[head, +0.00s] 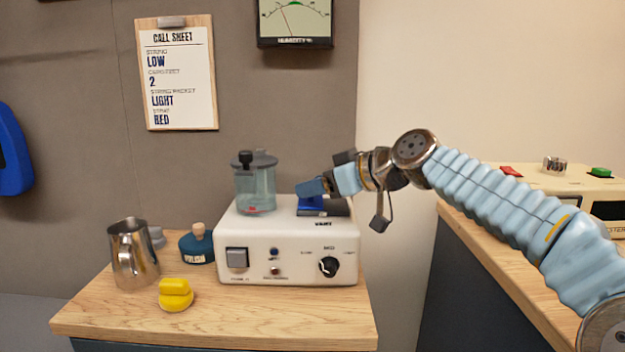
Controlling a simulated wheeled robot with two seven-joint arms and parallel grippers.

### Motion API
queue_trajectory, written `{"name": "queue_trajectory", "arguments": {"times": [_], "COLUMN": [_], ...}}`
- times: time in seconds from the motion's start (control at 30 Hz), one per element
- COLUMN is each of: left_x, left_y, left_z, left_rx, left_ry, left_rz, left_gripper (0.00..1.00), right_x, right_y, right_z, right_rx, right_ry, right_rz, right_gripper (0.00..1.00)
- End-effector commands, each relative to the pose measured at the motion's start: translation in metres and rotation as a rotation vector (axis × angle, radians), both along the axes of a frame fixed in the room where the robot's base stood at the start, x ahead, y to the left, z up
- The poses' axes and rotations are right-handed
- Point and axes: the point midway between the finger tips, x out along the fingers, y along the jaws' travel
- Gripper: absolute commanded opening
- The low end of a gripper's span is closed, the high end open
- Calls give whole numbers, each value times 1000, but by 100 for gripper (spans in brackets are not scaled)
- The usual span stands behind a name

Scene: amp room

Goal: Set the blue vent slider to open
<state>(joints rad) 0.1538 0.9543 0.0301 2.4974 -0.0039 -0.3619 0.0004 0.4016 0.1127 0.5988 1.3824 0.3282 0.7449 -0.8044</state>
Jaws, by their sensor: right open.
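The blue vent slider (311,204) sits on top of a white box-shaped machine (300,268), at its right side above a dark slot with a small label in front. My right arm reaches in from the right, and my right gripper (312,188) is at the slider, just above it. The jaws are open; whether they touch the slider cannot be told. The gripper partly hides the slider and its track, so its exact setting is unclear. My left gripper is not in view.
A clear lidded jar (255,188) stands on the machine left of the slider. A steel pitcher (133,255), a teal bottle (196,246) and a yellow object (175,295) are on the wooden counter (250,325). A call sheet (178,80) hangs behind.

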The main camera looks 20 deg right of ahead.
Motion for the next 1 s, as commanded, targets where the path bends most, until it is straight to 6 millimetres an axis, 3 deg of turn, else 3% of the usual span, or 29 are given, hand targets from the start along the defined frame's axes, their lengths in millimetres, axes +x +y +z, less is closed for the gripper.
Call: {"name": "queue_trajectory", "arguments": {"times": [0.43,0.77,1.0], "left_x": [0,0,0], "left_y": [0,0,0], "left_z": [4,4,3], "left_rx": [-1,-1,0], "left_ry": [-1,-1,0], "left_rz": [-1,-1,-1], "left_gripper": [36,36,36], "right_x": [10,10,10], "right_y": [8,8,7], "right_z": [-6,-5,-5], "right_rx": [-1,-1,0], "right_ry": [-1,-1,-2], "right_rz": [0,0,-1], "right_gripper": [50,0,0]}}
